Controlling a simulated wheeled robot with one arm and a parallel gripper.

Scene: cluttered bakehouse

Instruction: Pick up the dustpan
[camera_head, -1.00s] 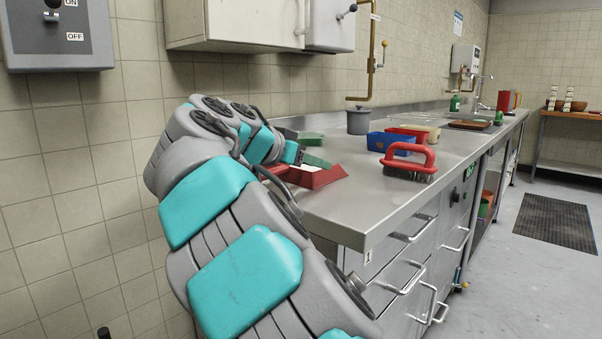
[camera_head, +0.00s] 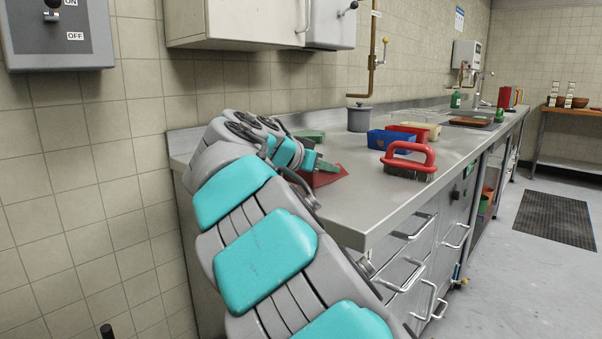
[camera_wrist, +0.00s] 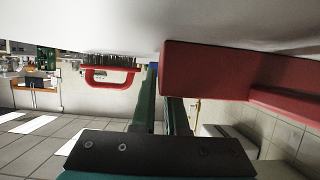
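The red dustpan (camera_head: 328,178) lies on the near left part of the steel counter. My arm hides much of it in the head view. In the wrist view, which is upside down, the red dustpan (camera_wrist: 205,70) fills the upper right, very close to my fingers. My gripper (camera_head: 318,165) is low over the counter at the dustpan's left side. In the wrist view the dark green fingers of my gripper (camera_wrist: 160,100) stand apart with a gap between them. The dustpan's edge overlaps the right finger; I cannot tell whether they touch.
A red-handled brush (camera_head: 410,163) stands on the counter right of the dustpan. Behind are a blue bin (camera_head: 390,140), a red bin (camera_head: 408,131), a grey pot (camera_head: 358,119) and a green object (camera_head: 310,136). The counter (camera_head: 380,205) is clear near its front edge.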

